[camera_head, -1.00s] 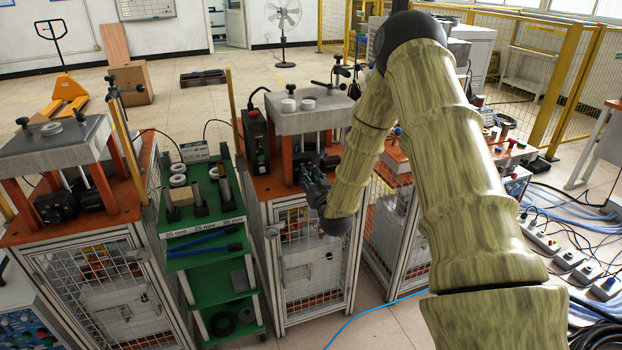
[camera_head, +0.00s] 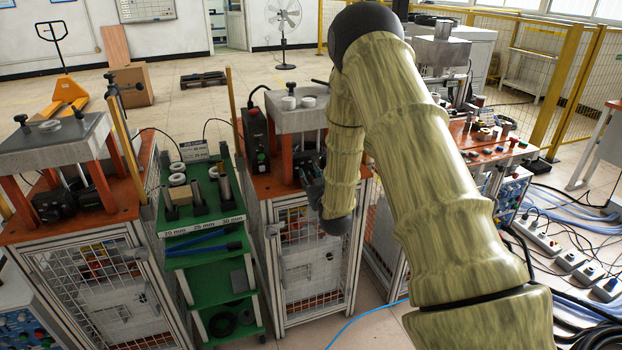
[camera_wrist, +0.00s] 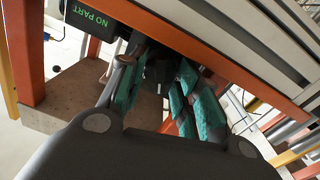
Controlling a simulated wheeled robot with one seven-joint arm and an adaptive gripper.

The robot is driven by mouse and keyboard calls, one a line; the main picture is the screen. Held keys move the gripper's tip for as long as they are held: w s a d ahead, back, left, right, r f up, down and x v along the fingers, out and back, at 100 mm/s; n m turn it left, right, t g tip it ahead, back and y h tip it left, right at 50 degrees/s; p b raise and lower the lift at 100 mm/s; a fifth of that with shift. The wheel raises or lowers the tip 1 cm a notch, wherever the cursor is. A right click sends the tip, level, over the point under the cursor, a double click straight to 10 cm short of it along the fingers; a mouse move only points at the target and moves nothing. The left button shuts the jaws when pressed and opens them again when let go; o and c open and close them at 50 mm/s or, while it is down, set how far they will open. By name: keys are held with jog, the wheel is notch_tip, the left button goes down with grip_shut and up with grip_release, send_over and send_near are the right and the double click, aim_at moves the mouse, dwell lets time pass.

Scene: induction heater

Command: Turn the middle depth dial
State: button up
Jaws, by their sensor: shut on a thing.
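The middle station, a grey-topped press (camera_head: 300,120) on orange legs, stands in the centre of the head view. The depth dial (camera_wrist: 158,72) appears in the wrist view as a dark part between my fingers, mostly hidden by them and in shadow. My gripper (camera_wrist: 163,76), with teal finger pads, is shut on it, one finger on each side. In the head view my gripper (camera_head: 311,180) is at the front of the middle station, largely behind my arm. The dial cannot be made out there.
A green cart (camera_head: 205,225) with metal cylinders and rings stands left of the middle station. Another press station (camera_head: 60,140) is at the far left. In the wrist view, a "NO PART" display (camera_wrist: 88,15) and an orange beam (camera_wrist: 190,40) are close to the fingers.

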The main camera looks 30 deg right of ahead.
jog(key=o, duration=1)
jog(key=shift+o, duration=0.2)
jog(key=v, duration=1.2)
jog(key=shift+d+f, duration=0.1)
